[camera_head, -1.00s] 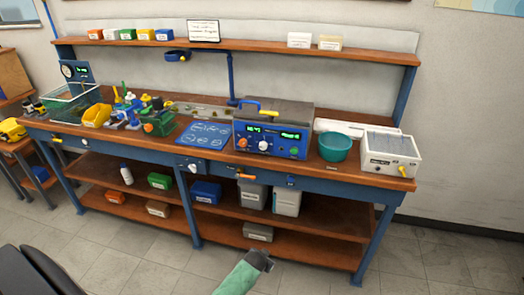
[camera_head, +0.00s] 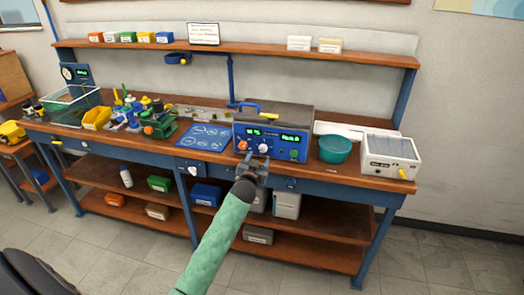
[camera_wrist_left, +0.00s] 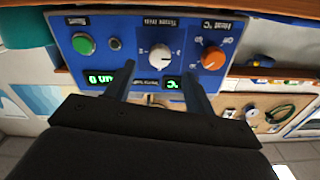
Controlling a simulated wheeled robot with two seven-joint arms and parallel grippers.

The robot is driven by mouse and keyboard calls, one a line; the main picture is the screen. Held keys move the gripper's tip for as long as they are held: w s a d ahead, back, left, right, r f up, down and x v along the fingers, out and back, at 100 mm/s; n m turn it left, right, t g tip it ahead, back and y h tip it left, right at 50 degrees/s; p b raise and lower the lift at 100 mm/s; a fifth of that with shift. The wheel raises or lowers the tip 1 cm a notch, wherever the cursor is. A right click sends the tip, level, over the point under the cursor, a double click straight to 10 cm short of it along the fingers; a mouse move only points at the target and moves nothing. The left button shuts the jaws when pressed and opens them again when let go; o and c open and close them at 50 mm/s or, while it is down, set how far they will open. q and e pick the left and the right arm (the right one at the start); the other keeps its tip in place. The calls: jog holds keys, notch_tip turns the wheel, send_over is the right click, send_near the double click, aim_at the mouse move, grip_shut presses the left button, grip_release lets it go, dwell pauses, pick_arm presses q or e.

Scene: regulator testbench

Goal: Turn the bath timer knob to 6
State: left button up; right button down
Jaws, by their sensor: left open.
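The bath unit (camera_head: 275,118) is a grey box with a blue front panel on the bench. Its white timer knob (camera_head: 263,149) sits between an orange heat knob (camera_head: 242,146) and a green button (camera_head: 294,154). In the left wrist view, which is upside down, the white knob (camera_wrist_left: 160,57) is in the middle under a "Timer min" label. My left gripper (camera_head: 257,162) is open and empty in front of the panel. In the wrist view its fingertips (camera_wrist_left: 158,70) are spread to either side of the white knob, apparently short of it. My right gripper is not in view.
A teal bowl (camera_head: 335,149) and a white box with a yellow knob (camera_head: 390,156) stand right of the bath unit. A blue mat (camera_head: 204,137) and several fittings lie to its left.

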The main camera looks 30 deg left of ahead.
aim_at(262, 150)
pick_arm(q)
jog(key=p+x, duration=0.1)
jog(key=x, duration=0.3)
jog(key=shift+w+r, duration=0.1)
jog(key=shift+w, duration=0.3)
jog(key=shift+w+a+p, duration=0.2)
jog(key=shift+w+p, duration=0.2)
jog(key=shift+w, duration=0.2)
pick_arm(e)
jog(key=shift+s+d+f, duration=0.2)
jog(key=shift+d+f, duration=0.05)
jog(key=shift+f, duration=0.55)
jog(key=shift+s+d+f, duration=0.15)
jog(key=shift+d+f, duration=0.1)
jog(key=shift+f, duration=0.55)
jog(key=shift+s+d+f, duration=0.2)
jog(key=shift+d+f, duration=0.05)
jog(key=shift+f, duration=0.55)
pick_arm(q)
jog(key=shift+c, duration=0.2)
jog(key=c, duration=0.9)
